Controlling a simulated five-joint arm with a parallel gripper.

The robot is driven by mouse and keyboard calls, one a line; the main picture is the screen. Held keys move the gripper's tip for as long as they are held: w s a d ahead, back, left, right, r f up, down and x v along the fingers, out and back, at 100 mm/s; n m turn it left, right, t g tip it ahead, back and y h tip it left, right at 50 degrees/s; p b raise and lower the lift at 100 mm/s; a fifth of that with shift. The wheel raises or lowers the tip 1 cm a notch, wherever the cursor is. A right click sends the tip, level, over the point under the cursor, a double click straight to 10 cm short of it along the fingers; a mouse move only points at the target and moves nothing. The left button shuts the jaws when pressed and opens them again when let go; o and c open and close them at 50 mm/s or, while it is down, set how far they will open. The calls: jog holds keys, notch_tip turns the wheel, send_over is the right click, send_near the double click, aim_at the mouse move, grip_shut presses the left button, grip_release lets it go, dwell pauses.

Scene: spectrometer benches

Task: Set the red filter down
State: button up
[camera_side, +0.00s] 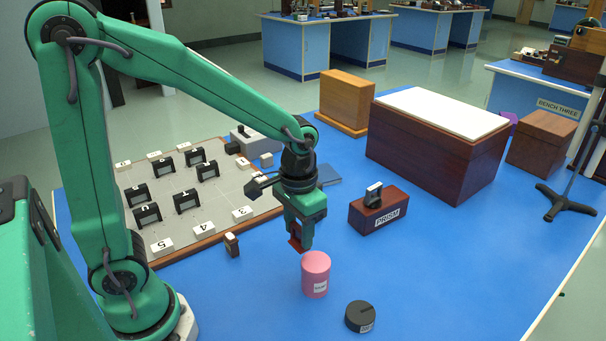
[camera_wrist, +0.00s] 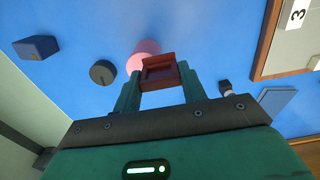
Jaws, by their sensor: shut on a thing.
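My gripper (camera_side: 302,235) is shut on the red filter (camera_side: 295,244), a small square red frame. The filter also shows between the two fingertips in the wrist view (camera_wrist: 160,68). In the side view it is held above the blue bench top, just above and left of the pink cylinder (camera_side: 316,275). The filter hides part of that cylinder in the wrist view (camera_wrist: 141,54). The filter's lower edge looks clear of any surface. The far finger is mostly hidden in the side view.
A black round knob-like piece (camera_side: 360,316) stands right of the pink cylinder. A PRISM box (camera_side: 379,212) lies behind it. A board (camera_side: 216,224) with numbered white tiles and black holders is at left. A small dark block (camera_side: 232,244) stands by its edge. Blue bench is bare at front left.

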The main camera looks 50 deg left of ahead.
jog(key=a+f, duration=0.2)
jog(key=a, duration=0.2)
jog(key=w+a+f, duration=0.1)
jog(key=a+f, duration=0.1)
jog(key=a, duration=0.2)
jog(key=w+a+f, duration=0.1)
jog(key=a+f, duration=0.2)
jog(key=a, duration=0.1)
jog(key=shift+a+f, duration=0.1)
jog(key=shift+a, duration=0.3)
jog(key=shift+f, duration=2)
jog(key=shift+f, duration=0.1)
jog(key=o, duration=1)
jog(key=shift+c, duration=0.2)
